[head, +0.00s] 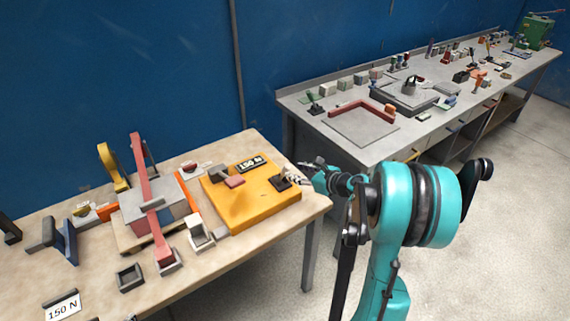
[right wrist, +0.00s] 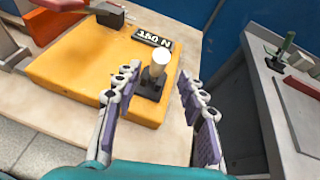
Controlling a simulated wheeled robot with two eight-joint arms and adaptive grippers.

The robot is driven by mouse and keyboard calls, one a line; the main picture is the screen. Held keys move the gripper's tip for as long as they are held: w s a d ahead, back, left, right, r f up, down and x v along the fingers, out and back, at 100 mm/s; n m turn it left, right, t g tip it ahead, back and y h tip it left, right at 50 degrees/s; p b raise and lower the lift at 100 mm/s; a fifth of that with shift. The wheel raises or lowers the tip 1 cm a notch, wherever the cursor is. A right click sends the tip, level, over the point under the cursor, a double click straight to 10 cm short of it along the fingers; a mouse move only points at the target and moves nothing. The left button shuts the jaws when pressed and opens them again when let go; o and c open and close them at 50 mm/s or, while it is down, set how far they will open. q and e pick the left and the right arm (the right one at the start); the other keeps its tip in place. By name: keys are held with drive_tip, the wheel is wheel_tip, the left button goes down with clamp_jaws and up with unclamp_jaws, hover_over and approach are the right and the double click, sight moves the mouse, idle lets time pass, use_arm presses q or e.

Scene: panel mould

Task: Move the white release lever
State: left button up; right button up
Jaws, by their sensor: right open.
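The white release lever (right wrist: 160,64) stands up as a short white cylinder on a dark base (right wrist: 152,84) near the edge of an orange panel (right wrist: 85,65). My right gripper (right wrist: 159,76) is open, with one finger on each side of the lever in the right wrist view; I cannot tell whether either touches it. In the head view the orange panel (head: 245,209) lies on the wooden table, and my right gripper (head: 299,180) reaches its right corner beside the dark base (head: 280,183). The white lever is not clear there. My left gripper is not in view.
A black 150 N plate (head: 250,163) lies on the panel. A red bar (head: 151,200) over a grey block and a yellow clamp (head: 112,167) stand left of it. A grey workbench (head: 360,143) with many small items stands behind, across a gap.

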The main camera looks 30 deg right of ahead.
sight(286, 169)
drive_tip(key=b+x, duration=0.1)
drive_tip(key=x, duration=0.4)
drive_tip(key=shift+w+a+f, duration=0.1)
drive_tip(key=shift+w+f, duration=0.15)
drive_tip(key=shift+w+a+f+b, duration=0.1)
drive_tip(key=shift+w+b, duration=0.25)
drive_tip(key=shift+w, duration=0.15)
clamp_jaws()
